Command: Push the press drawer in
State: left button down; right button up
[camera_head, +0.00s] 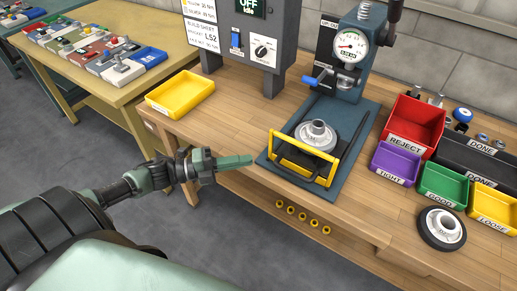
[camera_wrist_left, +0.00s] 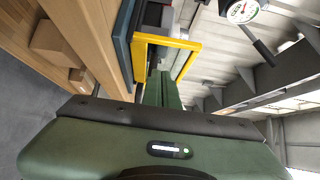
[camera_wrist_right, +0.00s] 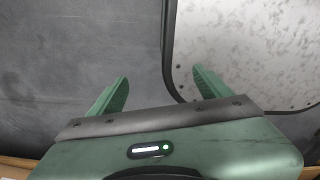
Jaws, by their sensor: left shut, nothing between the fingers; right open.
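The press (camera_head: 345,60) stands on the wooden bench with a round gauge and a blue lever. Its drawer, with a yellow front frame (camera_head: 303,158), sits at the foot of the press and sticks out toward me. A grey round hub part (camera_head: 316,133) lies in it. My left gripper (camera_head: 250,160) is shut and empty, its green fingertips just left of the drawer frame. In the left wrist view the yellow frame (camera_wrist_left: 195,45) shows beyond the fingers (camera_wrist_left: 160,88). I cannot tell whether they touch. My right gripper (camera_wrist_right: 160,88) is open and empty, seen only in the right wrist view.
A yellow tray (camera_head: 180,93) lies on the bench at left. A control box (camera_head: 247,40) reads OFF. Red (camera_head: 415,122), purple (camera_head: 396,163), green (camera_head: 443,187) and yellow (camera_head: 493,205) bins and a black wheel (camera_head: 442,229) are at right. The bench front left of the drawer is clear.

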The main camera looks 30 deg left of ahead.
aim_at(275, 148)
pick_arm(q)
jog(key=w, duration=0.1)
jog(key=w+d, duration=0.1)
jog(key=w, duration=0.2)
jog(key=shift+d+r, duration=0.1)
jog(key=shift+d, duration=0.3)
jog(key=shift+w+p, duration=0.3)
jog(key=shift+w, duration=0.5)
pick_arm(e)
jog(key=shift+w+d+r, duration=0.1)
jog(key=shift+d+r, duration=0.3)
jog(key=shift+d, duration=0.25)
